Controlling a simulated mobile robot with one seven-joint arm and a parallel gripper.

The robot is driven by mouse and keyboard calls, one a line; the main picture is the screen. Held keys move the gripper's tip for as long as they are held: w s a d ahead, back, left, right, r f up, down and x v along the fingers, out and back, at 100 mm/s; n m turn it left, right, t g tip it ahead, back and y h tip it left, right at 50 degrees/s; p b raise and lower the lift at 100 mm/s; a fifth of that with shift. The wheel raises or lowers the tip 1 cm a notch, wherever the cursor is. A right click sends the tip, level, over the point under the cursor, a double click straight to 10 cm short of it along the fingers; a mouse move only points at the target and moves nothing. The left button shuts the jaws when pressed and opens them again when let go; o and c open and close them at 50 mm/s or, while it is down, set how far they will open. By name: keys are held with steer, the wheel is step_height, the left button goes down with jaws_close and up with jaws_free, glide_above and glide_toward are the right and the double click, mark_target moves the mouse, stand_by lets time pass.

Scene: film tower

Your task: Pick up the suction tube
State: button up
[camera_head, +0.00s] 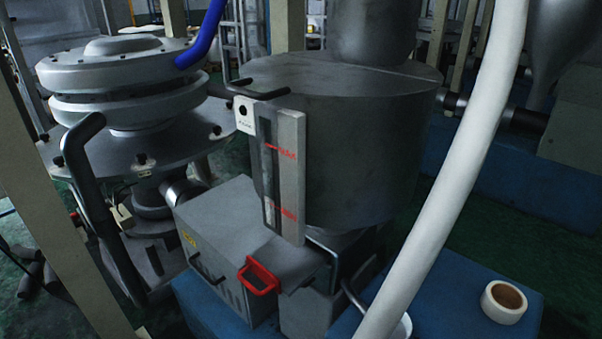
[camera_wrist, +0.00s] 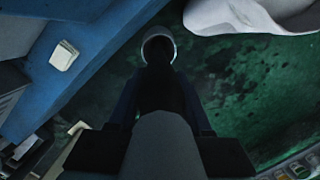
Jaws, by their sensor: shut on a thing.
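In the wrist view my gripper (camera_wrist: 160,145) shows as two dark fingers at the bottom. It is shut on the suction tube (camera_wrist: 165,152), a pale grey, rounded piece between the fingers. A dark length runs on from it to a pale round ring (camera_wrist: 158,36); the join between them is in shadow. I cannot see my gripper in the head view.
A grey drum (camera_head: 355,140) with a white level gauge (camera_head: 291,180) stands in the middle. A grey box with a red handle (camera_head: 258,276) is below it. A tape roll (camera_head: 503,302) lies on the blue base (camera_head: 455,300). Green floor shows beyond.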

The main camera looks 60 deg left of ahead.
jaws_close()
steer(key=shift+r, duration=0.1)
stand_by(0.8)
